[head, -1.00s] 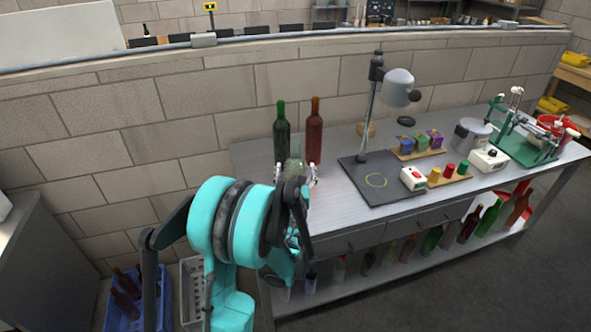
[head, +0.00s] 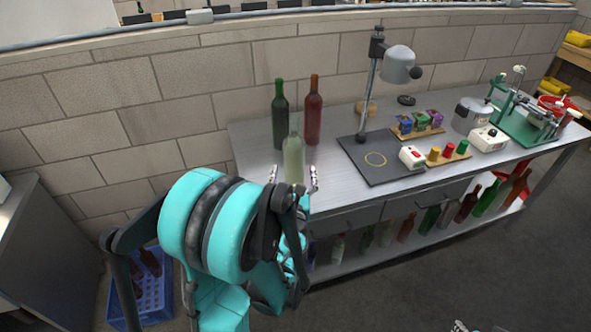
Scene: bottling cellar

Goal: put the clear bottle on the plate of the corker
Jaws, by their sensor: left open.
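The clear bottle (head: 293,155), pale greenish, stands upright near the left front of the metal bench; its lower end is hidden by my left arm. My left gripper (head: 293,176) is open, with one fingertip on each side of the bottle in the picture; I cannot tell whether either touches it. The corker (head: 376,75) appears to be the post with a grey head, above a dark plate (head: 392,172) with a yellow ring. The plate is empty. What seems to be my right gripper (head: 472,326) barely shows at the bottom edge; its opening is unclear.
A green bottle (head: 280,118) and a brown-red bottle (head: 313,112) stand just behind the clear one. Bench top (head: 338,187) between bottle and plate is clear. A blue crate (head: 155,297) stands on the floor.

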